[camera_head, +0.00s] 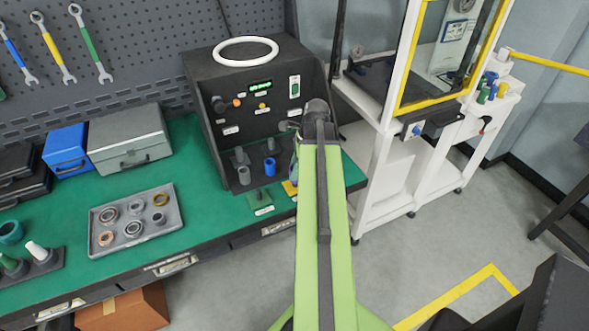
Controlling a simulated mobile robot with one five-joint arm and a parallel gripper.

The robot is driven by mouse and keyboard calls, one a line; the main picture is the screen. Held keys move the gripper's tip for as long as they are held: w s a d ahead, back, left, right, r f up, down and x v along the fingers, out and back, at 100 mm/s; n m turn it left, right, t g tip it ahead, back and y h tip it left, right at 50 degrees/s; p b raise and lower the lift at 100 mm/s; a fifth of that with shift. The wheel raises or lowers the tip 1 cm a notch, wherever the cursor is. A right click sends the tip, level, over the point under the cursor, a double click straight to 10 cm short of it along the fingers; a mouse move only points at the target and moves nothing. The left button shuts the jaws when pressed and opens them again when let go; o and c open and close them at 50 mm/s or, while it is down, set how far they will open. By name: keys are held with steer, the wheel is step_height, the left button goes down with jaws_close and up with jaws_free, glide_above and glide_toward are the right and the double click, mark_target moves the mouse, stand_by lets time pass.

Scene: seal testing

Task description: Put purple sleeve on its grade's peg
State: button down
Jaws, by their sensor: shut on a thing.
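No purple sleeve shows clearly. My green arm reaches away from me to the front of the black test unit (223,70). My gripper (294,160) is mostly hidden behind the arm, with only a sliver at its left edge. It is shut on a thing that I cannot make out. On the unit's lower shelf stand grey pegs (244,175) and a blue piece (270,167). Any pegs behind my arm are hidden.
A grey tray (173,217) with several rings lies on the green bench (200,245). A dark stand (40,269) with green and white pieces is at far left. Grey and blue boxes (130,138) stand behind. A white-and-yellow machine frame (391,130) stands right of the bench.

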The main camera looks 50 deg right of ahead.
steer(key=shift+f, duration=0.15)
steer(key=c, duration=0.9)
jaws_free()
step_height(320, 180, up, 5)
steer(key=p, duration=0.5)
stand_by(0.5)
